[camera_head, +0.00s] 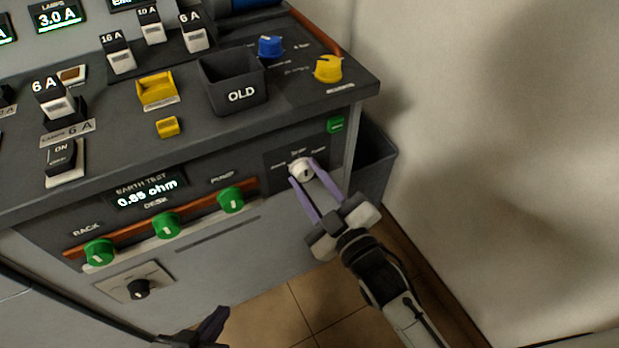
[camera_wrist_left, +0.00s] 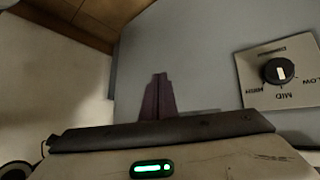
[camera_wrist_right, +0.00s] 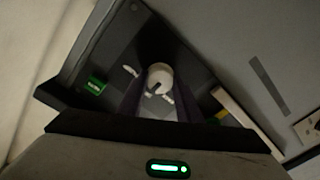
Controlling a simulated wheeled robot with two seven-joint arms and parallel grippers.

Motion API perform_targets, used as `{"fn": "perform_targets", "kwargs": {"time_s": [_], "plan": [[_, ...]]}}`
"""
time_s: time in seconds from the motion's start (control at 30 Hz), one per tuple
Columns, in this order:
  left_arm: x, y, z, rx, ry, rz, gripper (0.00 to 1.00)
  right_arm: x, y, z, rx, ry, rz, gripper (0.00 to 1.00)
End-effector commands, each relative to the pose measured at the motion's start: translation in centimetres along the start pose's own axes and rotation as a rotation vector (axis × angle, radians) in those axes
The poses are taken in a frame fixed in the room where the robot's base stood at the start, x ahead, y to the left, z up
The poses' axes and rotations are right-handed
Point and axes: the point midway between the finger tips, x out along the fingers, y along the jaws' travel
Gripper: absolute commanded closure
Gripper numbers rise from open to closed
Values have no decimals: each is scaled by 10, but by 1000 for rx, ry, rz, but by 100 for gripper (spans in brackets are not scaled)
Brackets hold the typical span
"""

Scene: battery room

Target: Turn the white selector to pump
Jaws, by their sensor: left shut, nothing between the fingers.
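The white selector (camera_head: 301,170) is a round knob with a dark mark on a dark panel on the desk's front, at the right. Small labels lie to its left, above and to its right, too small to read surely. My right gripper (camera_head: 303,172) has its two purple fingers on opposite sides of the selector, close against it. In the right wrist view the selector (camera_wrist_right: 160,77) shows between the fingers. My left gripper (camera_head: 217,318) is low in front of the desk, its fingers together and empty; it also shows in the left wrist view (camera_wrist_left: 158,82).
Three green knobs (camera_head: 166,225) sit on an orange-brown strip left of the selector, under labels including PUMP. A black knob (camera_head: 139,289) is below them. A dark bin (camera_head: 374,160) stands at the desk's right side. The floor to the right is clear.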

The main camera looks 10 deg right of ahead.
Motion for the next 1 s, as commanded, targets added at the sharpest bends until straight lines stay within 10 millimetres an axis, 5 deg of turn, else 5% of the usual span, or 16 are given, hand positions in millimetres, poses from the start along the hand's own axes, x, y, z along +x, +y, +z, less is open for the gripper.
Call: {"fn": "perform_targets", "kwargs": {"time_s": [0.47, 1.0], "plan": [[-5, 0, -4, 5, -3, -1, 100, 0, 1, -2, 73, 2, 1, 91], [-20, 1, -18, 13, -16, -9, 100, 0, 1, -2, 527, 14, 10, 91]]}}
